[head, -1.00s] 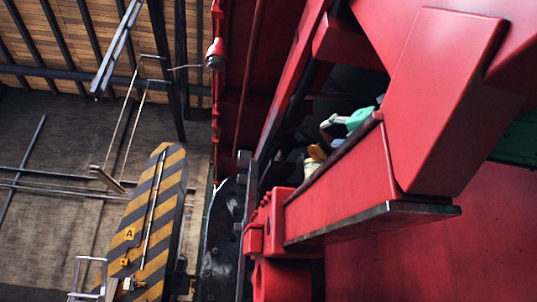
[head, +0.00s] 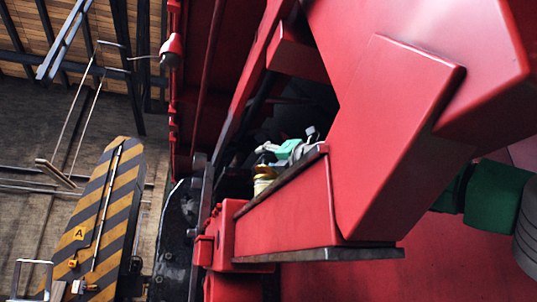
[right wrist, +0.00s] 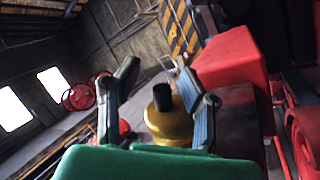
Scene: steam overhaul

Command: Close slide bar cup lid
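The brass-yellow cup (head: 264,182) sits in the dark gap behind the red beam in the head view, with its lower part hidden. In the right wrist view the cup (right wrist: 170,124) has a rounded brass body and a short black cylinder (right wrist: 163,97) on top. I cannot tell whether its lid is open. My right gripper (head: 270,152), green with grey fingers, is just above the cup in the head view. In the right wrist view my gripper (right wrist: 160,80) has its fingers spread, one to each side of the cup, with nothing held. My left gripper is out of view.
The red beam (head: 285,215) and the large red block (head: 400,130) crowd the near side of the gap. A black-and-yellow striped post (head: 105,215) stands at the left. A red block (right wrist: 232,62) is close beside the right finger in the wrist view.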

